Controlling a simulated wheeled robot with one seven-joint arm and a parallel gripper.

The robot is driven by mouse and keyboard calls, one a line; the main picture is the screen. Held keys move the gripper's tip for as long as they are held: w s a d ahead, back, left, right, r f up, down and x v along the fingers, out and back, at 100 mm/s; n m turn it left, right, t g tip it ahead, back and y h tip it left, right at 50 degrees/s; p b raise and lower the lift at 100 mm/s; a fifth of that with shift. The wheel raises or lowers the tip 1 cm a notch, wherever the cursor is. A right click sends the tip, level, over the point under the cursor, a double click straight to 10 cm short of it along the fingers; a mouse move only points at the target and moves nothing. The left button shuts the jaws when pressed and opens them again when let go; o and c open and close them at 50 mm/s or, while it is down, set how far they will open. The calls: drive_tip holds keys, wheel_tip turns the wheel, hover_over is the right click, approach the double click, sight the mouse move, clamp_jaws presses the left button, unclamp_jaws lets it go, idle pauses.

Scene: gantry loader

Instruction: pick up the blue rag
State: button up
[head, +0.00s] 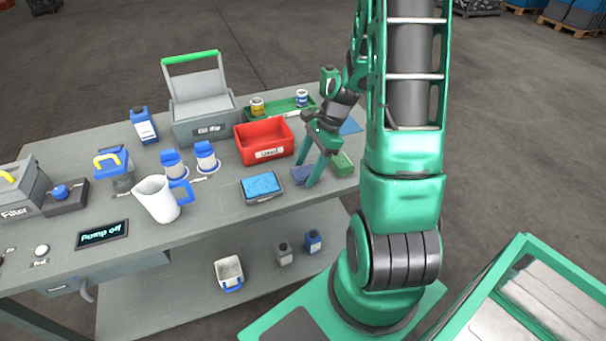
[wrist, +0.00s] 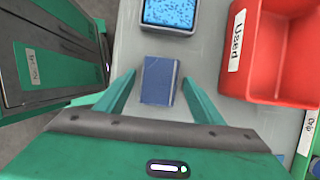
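The blue rag (wrist: 160,82) is a small folded dark-blue cloth lying flat on the grey table. In the wrist view it sits between the two green fingers of my gripper (wrist: 158,76), with bare table showing on both sides of it. In the head view the rag (head: 300,174) is partly hidden by my gripper (head: 303,175), which points down at it near the table's front edge. My gripper is open and empty. I cannot tell how far above the table the fingertips are.
A tray with a light-blue sponge (head: 262,184) lies left of the rag. The red "Used" bin (head: 258,152) stands behind. A flat blue piece (head: 350,126) lies farther back.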

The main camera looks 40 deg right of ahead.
drive_tip(key=c, duration=1)
drive_tip(key=shift+o, duration=0.2)
drive_tip(key=shift+r, duration=0.1)
